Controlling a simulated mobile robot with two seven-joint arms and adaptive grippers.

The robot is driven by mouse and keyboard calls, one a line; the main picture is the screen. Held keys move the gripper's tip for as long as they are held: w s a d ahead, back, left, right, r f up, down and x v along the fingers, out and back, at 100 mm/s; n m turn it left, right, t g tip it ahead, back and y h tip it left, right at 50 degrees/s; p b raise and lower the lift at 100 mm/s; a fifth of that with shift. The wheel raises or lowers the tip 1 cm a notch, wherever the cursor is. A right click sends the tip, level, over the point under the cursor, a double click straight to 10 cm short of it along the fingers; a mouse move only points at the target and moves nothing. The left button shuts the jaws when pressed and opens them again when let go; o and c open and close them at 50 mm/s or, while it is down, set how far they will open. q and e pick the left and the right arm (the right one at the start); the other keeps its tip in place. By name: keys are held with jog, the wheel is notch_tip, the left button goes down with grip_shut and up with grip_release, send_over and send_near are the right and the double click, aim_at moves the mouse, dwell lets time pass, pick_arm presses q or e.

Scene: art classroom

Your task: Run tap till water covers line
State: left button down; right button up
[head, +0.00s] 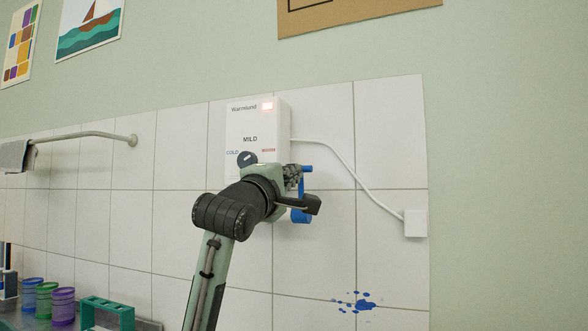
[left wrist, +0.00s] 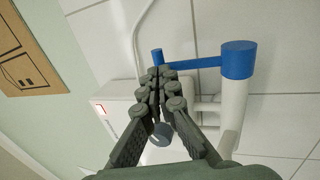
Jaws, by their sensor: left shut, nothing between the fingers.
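A white water heater (head: 240,125) marked Warmlund and MILD hangs on the tiled wall, with a red light lit and a dark dial (head: 247,158) near COLD. The tap's blue lever (head: 301,215) shows partly behind my left gripper (head: 300,180). In the left wrist view the lever (left wrist: 195,63) runs from a small blue end knob to a round blue cap (left wrist: 238,60) on a white pipe (left wrist: 232,115). My left gripper (left wrist: 158,75) is shut and empty, its tips close to the end knob; whether they touch it I cannot tell. No water, line or spout outlet shows.
A white cable runs from the heater to a wall box (head: 415,223). A towel rail (head: 85,136) is at left. Several coloured cups (head: 64,305) and a green rack (head: 108,308) stand at lower left. Blue paint splashes (head: 358,302) mark the wall.

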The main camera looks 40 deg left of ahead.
pick_arm(q)
jog(key=shift+w+r, duration=0.1)
jog(key=shift+w, duration=0.25)
jog(key=shift+w+a+r, duration=0.35)
jog(key=shift+w+r, duration=0.15)
jog(key=shift+w, duration=0.15)
jog(key=v, duration=1.2)
jog(key=shift+f, duration=0.15)
